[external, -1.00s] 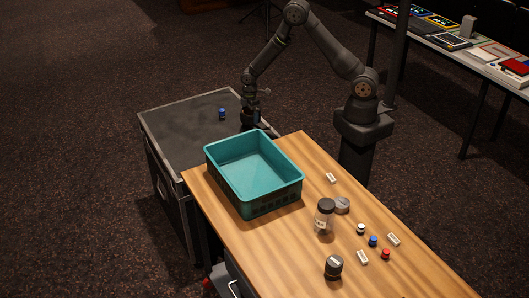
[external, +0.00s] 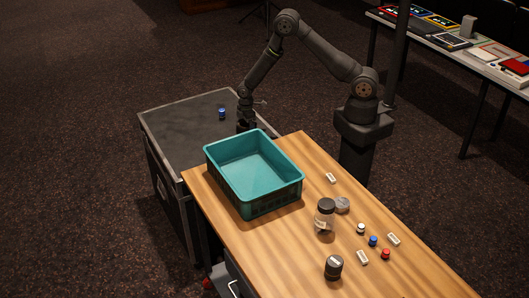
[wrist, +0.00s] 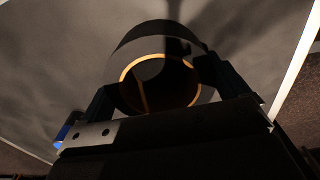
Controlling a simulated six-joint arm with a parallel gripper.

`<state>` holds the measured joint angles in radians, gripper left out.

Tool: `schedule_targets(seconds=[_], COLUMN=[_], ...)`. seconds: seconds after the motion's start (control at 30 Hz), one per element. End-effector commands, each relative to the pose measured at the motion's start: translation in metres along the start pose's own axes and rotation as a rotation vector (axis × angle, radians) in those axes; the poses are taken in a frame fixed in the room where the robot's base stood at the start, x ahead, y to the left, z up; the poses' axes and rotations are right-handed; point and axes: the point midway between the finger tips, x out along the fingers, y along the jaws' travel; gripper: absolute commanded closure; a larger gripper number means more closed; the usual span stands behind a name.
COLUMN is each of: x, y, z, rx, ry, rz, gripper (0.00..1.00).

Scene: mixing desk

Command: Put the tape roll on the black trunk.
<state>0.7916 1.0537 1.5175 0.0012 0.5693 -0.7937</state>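The tape roll, a dark ring with an orange-lit inner rim (wrist: 160,48), sits between the two fingers of my gripper in the wrist view. My gripper (external: 246,125) is shut on it, low over the right side of the black trunk (external: 185,125), behind the teal crate. The grey trunk top fills the wrist view behind the roll. I cannot make out the roll in the external view, and cannot tell whether it touches the trunk top.
A blue cap-like piece (external: 222,113) stands on the trunk, left of my gripper. The teal crate (external: 253,178) stands on the wooden desk (external: 290,245), close to the trunk. A jar (external: 325,215) and several small pieces lie on the desk. The trunk's left part is clear.

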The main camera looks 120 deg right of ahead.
Motion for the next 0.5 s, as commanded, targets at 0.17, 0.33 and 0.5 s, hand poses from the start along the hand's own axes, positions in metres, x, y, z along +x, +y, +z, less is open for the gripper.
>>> schedule_targets(seconds=[0.17,0.33,0.5], x=[0.0,-0.003,-0.022], y=[0.0,0.0,0.001], z=[0.0,0.0,-0.001], rx=[0.0,0.0,0.0], ry=[0.0,0.0,0.002], rz=[0.0,0.0,0.002], gripper=[0.0,0.0,0.0])
